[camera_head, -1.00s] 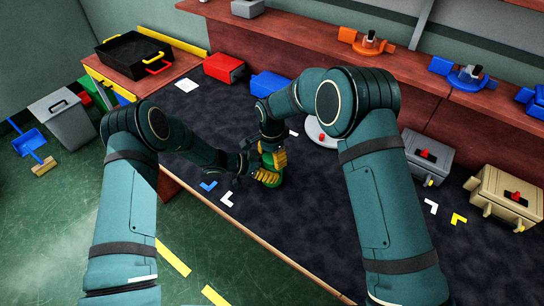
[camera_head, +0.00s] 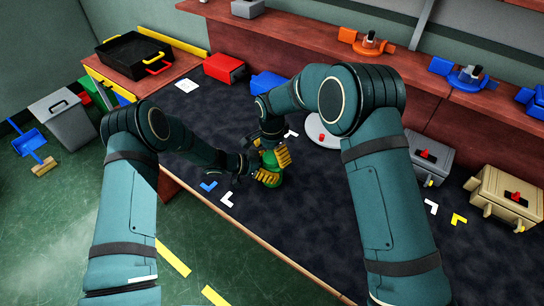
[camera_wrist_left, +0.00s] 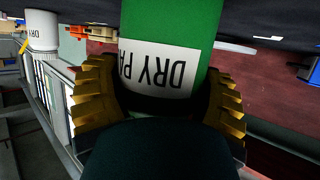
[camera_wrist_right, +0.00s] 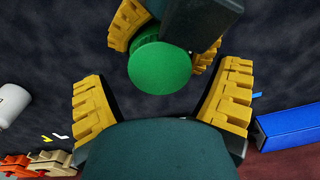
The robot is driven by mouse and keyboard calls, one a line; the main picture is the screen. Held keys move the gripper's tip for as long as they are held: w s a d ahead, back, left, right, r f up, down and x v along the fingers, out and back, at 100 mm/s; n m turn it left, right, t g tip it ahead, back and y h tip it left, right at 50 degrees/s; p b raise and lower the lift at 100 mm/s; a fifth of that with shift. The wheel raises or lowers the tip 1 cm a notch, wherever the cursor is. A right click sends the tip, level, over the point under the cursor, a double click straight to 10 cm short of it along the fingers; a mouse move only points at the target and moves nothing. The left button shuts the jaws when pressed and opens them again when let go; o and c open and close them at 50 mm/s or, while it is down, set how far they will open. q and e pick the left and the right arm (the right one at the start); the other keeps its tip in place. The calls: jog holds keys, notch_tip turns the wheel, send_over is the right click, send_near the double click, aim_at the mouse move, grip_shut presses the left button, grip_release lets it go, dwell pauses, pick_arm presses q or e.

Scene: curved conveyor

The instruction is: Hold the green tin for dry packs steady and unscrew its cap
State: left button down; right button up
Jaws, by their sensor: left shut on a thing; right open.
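The green tin (camera_head: 271,163) stands above the front part of the dark work surface. My left gripper (camera_head: 266,178) is shut around it from the left, low on its body. In the left wrist view the tin (camera_wrist_left: 168,28) sits between the yellow fingers, its white "DRY PA" label upside down and partly hidden. My right gripper (camera_head: 274,152) is over the tin's top, pointing down. In the right wrist view the round green cap (camera_wrist_right: 160,68) lies between the spread fingers, with gaps on both sides. Whether the cap is loosened cannot be told.
Behind are a red box (camera_head: 224,68), a blue box (camera_head: 265,86) and a white disc (camera_head: 322,130) with a red knob. A grey box (camera_head: 428,155) and a beige box (camera_head: 503,197) stand to the right. Flat corner marks lie near the grippers.

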jog(key=shift+o, duration=0.3)
notch_tip(320, 180, up, 3)
jog(key=shift+r+m, duration=1)
jog(key=shift+r, duration=0.55)
jog(key=shift+f, duration=3.8)
jog(key=c, duration=1.3)
jog(key=shift+n, duration=1.6)
jog(key=o, duration=1.2)
jog(key=shift+o, duration=0.2)
